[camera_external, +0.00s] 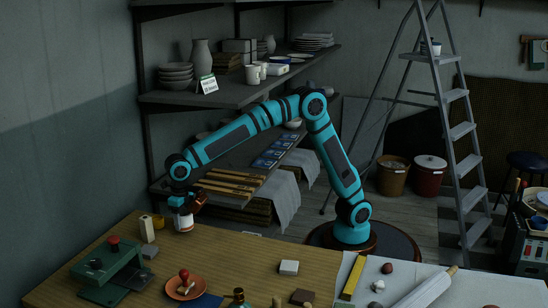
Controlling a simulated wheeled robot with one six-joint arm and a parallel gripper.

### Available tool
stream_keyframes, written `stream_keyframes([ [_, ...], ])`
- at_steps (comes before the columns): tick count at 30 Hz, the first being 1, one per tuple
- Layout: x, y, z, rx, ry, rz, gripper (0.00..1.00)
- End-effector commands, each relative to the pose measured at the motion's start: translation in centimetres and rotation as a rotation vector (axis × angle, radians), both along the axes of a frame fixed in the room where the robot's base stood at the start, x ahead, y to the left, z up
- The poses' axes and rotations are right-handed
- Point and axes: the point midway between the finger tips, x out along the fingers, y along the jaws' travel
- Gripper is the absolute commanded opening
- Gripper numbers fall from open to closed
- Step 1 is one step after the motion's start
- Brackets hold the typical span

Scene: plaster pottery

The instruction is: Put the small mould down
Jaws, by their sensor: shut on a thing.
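My gripper (181,206) hangs pointing down over the back left of the wooden table. It is shut on a small whitish piece (184,223), seemingly the small mould, low over the tabletop. The fingers and the piece are small and dark here. I cannot tell whether the piece touches the table (225,250).
A cream upright block (147,228) and a grey block (149,252) stand left of my gripper. A green press (110,270) is at the front left. An orange dish (187,288) with a red-knobbed stamp and a pale block (289,267) are nearer the front. Shelves (240,95) rise behind.

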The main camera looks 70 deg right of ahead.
Motion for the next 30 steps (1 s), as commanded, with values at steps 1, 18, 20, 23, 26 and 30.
stream_keyframes([
  [1, 0.0, 0.0, -0.7, -0.001, 0.001, 0.000, 0.34],
  [18, 0.0, 0.0, -2.4, -0.001, -0.001, 0.000, 0.66],
  [20, 0.0, 0.0, -2.4, -0.001, -0.001, 0.000, 0.78],
  [23, 0.0, 0.0, -2.4, -0.001, -0.001, 0.000, 0.86],
  [26, 0.0, 0.0, -2.4, -0.001, -0.001, 0.000, 0.86],
  [30, 0.0, 0.0, -2.3, -0.001, -0.001, 0.000, 0.86],
])
